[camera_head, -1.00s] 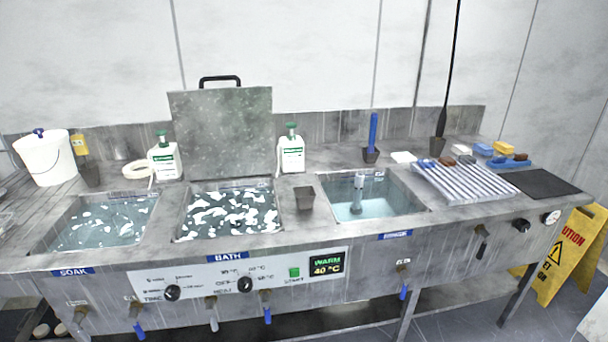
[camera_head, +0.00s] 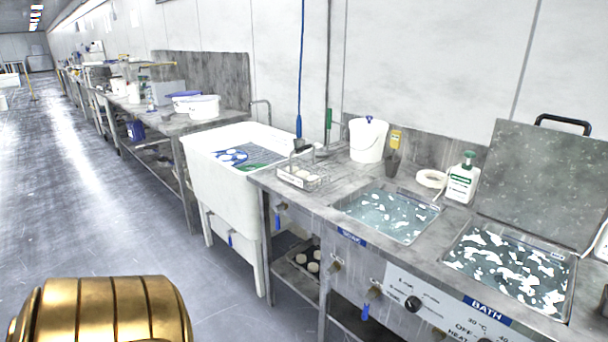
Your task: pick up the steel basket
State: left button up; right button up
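The steel basket (camera_head: 303,174) is a small open wire basket. It stands on the left end of the steel wash counter, between the white sink and the soak tank, with a few pale round pieces inside. A thin handle seems to rise above it. Neither of my grippers shows in the head view, and nothing is seen touching the basket. A gold ribbed part of mine fills the lower left corner.
The soak tank (camera_head: 392,214) and bath tank (camera_head: 510,268) hold foamy water. A white bucket (camera_head: 367,140) stands behind the basket. A deep white sink (camera_head: 226,180) adjoins the counter on the left. The floor (camera_head: 110,215) at left is clear.

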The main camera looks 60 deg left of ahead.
aim_at(298, 180)
jog(key=u, duration=1.8)
jog(key=i+j+z, duration=0.1)
jog(key=z, duration=0.3)
jog(key=i+j+z, duration=0.2)
jog(key=z, duration=0.2)
